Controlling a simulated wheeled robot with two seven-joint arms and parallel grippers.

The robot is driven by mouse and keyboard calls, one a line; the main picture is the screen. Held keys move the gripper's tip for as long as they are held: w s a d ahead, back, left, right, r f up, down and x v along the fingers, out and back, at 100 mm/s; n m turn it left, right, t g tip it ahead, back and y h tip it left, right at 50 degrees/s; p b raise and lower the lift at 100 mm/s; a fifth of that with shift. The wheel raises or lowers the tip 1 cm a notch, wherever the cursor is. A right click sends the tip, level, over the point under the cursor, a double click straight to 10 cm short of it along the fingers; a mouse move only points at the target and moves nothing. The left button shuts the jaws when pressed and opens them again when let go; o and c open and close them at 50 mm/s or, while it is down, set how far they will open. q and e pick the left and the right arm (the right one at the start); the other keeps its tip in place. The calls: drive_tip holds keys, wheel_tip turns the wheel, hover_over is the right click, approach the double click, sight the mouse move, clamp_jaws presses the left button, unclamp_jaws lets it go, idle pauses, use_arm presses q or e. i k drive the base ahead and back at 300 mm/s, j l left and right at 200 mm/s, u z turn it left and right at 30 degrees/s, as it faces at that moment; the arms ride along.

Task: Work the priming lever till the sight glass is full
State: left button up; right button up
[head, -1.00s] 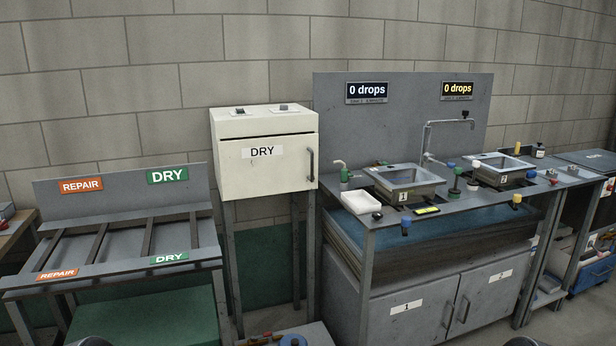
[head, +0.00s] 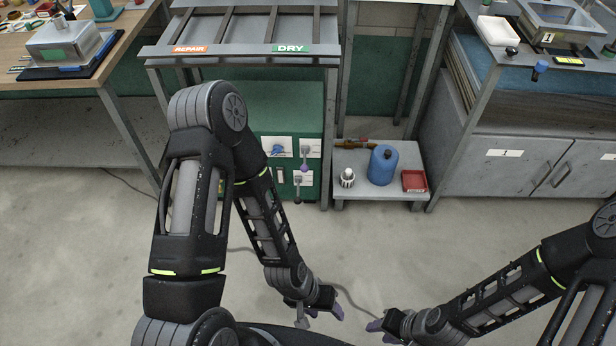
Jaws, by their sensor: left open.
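A green cabinet (head: 275,100) stands under the sloped rack. Its front carries white plates with a blue knob (head: 278,151), a grey lever-like handle with a purple part (head: 304,158), and a second small handle (head: 297,186). A small dark-framed window (head: 279,175) is beside them. I cannot tell which handle is the priming lever, or whether the window is the sight glass; its level is too small to read. My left gripper (head: 323,312) is open and empty, low in front of the cabinet and apart from it. My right gripper (head: 379,330) is to its right, touching nothing visible; its jaw opening is unclear.
A low grey stand (head: 378,195) right of the cabinet holds a blue canister (head: 382,166), a white-capped item (head: 347,178) and a red tray (head: 414,181). A workbench (head: 75,90) is at left, a sink cabinet (head: 500,160) at right.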

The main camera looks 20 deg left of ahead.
sight(298, 201)
drive_tip(key=i+j+u, duration=0.1)
drive_tip(key=i+u, duration=0.3)
drive_tip(key=i, duration=0.4)
drive_tip(key=i+l+u, duration=0.15)
drive_tip(key=i+u, duration=0.2)
drive_tip(key=i, duration=0.4)
